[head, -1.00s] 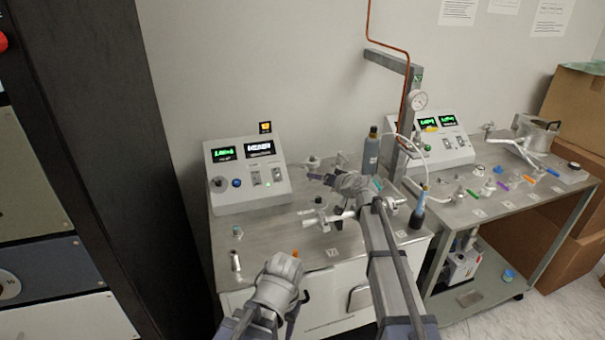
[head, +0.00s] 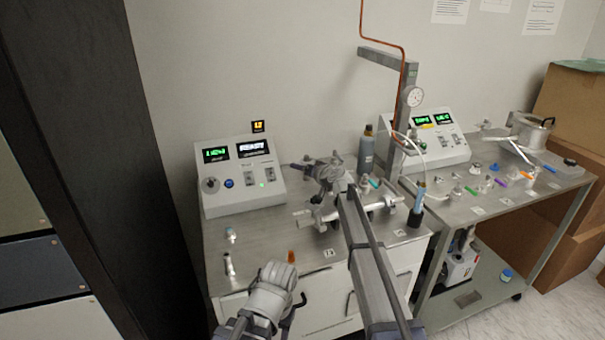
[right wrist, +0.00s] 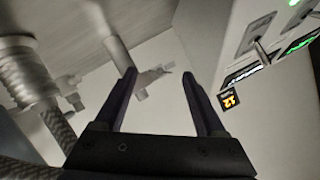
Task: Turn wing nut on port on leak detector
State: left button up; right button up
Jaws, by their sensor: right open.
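The leak detector (head: 240,178) is a grey console with green and white displays on a steel bench top at centre. My right gripper (right wrist: 159,74) is open. In the right wrist view, a pale metal pipe or port (right wrist: 120,48) ends in a small wing-shaped piece (right wrist: 150,77), possibly the wing nut, near the left fingertip. No grip on it shows. In the head view my right gripper (head: 304,168) is over the bench beside the console, and my arm hides part of the fittings. My left gripper (head: 272,283) is low at the bench's front; its jaws are unclear.
Metal pipe fittings (head: 312,218) lie on the bench around my right gripper. A dark bottle (head: 367,150) and a blue-tipped tool in a black holder (head: 416,212) stand to the right. A ribbed metal hose (right wrist: 25,75) is close at left in the wrist view. A second bench stands at right.

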jog(key=shift+w+a, duration=0.1)
jog(key=shift+w, duration=0.05)
jog(key=shift+c, duration=0.4)
grip_shut()
